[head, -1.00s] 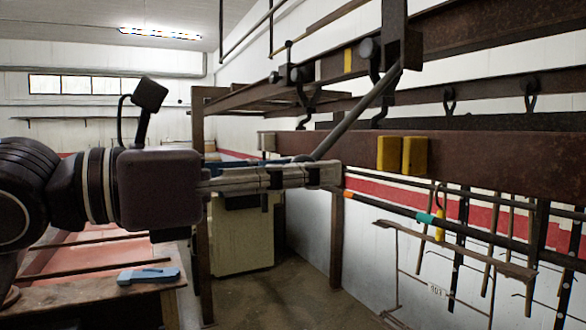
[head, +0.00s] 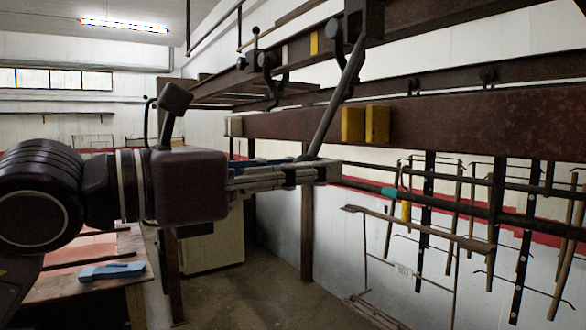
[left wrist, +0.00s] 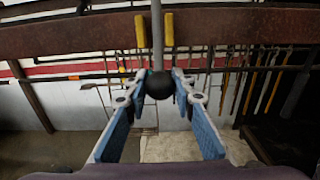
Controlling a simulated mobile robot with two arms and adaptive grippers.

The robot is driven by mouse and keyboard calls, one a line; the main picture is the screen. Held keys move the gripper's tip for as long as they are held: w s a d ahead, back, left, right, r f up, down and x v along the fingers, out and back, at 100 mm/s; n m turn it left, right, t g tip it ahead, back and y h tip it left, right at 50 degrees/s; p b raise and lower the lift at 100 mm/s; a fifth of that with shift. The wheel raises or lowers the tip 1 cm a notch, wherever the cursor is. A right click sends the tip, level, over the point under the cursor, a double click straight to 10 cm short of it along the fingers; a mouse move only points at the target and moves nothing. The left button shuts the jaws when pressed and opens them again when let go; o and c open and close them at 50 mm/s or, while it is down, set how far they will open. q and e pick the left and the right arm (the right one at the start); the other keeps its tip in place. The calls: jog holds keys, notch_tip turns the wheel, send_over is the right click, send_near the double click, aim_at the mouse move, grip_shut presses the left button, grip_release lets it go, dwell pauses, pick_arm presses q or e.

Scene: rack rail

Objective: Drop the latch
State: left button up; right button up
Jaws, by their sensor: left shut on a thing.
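The latch appears to be a grey lever (head: 342,85) hanging from a dark bracket (head: 363,22) on the rusty upper rail. It slants down and left in the head view and ends at my left gripper (head: 322,173). In the left wrist view the lever (left wrist: 157,35) ends in a black ball knob (left wrist: 159,85). The tips of my left gripper (left wrist: 158,92) are shut on this knob, one on each side. Two yellow blocks (head: 352,124) (head: 377,124) sit on the lower rusty beam (head: 470,125), just right of the lever. My right gripper is not in view.
A rack of hanging rods and tools (head: 490,215) lines the white wall on the right. A wooden bench (head: 75,300) with a blue tool (head: 112,271) on it stands at lower left. A pale cabinet (head: 215,248) stands behind. The floor (head: 270,300) between is clear.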

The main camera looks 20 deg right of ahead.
pick_arm(q)
jog(key=shift+w+d+f+b, duration=0.25)
jog(key=shift+w+d+f, duration=0.1)
jog(key=shift+d, duration=0.55)
jog(key=shift+w+d+f+b, duration=0.25)
jog(key=shift+d+f, duration=0.1)
jog(key=shift+d, duration=0.5)
jog(key=shift+w+d+f+b, duration=0.25)
jog(key=shift+d+f, duration=0.1)
jog(key=shift+d, duration=0.55)
jog(key=shift+c, duration=0.4)
jog(key=shift+x, duration=2.2)
jog(key=shift+c, duration=0.3)
jog(key=o, duration=1.1)
jog(key=shift+f, duration=0.1)
jog(key=shift+a, duration=0.1)
jog(key=shift+b+v, duration=1.9)
jog(key=shift+v, duration=1.5)
